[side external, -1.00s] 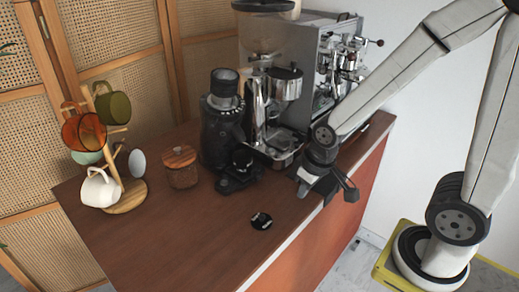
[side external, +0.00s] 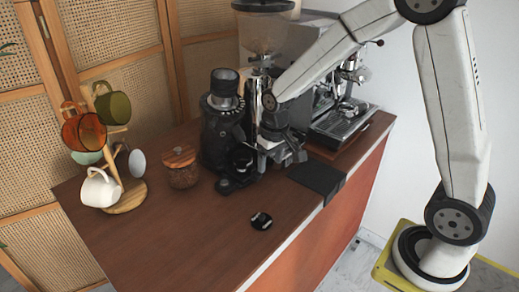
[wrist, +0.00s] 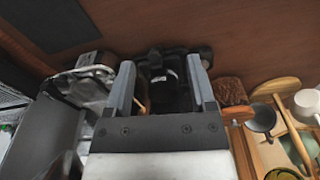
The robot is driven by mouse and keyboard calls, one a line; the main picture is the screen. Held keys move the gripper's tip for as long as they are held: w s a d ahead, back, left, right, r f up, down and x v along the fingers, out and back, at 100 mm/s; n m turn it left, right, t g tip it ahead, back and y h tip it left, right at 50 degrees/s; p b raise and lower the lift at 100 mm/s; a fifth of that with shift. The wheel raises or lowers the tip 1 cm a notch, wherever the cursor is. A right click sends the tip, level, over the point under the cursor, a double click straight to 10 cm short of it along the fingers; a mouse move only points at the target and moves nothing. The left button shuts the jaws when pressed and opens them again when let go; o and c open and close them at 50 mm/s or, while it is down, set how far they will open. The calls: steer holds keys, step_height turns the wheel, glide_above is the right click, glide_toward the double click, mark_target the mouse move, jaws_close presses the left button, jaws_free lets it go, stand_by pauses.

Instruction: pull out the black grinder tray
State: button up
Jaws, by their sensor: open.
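The black grinder (side external: 218,125) stands on the wooden counter. Low black parts (side external: 236,180) jut forward at its foot, and I take the tray to be among them; its exact outline is hard to tell. My gripper (side external: 284,160) is above the counter just right of these parts, apart from the counter. In the wrist view my gripper (wrist: 160,62) is open, with nothing held. Dark parts of the black grinder (wrist: 163,85) show between and beyond the two fingers, with a small silver disc on them.
A wooden-lidded jar (side external: 181,168) stands left of the grinder, and a mug tree (side external: 128,195) farther left. A black mat (side external: 317,178) lies over the counter's front edge. A small black disc (side external: 261,221) lies in front. The espresso machine (side external: 345,115) stands behind right.

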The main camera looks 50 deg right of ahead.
steer(key=m+g, duration=0.1)
glide_above(258, 173)
steer(key=shift+f, duration=0.55)
steer(key=shift+f, duration=3.9)
jaws_close()
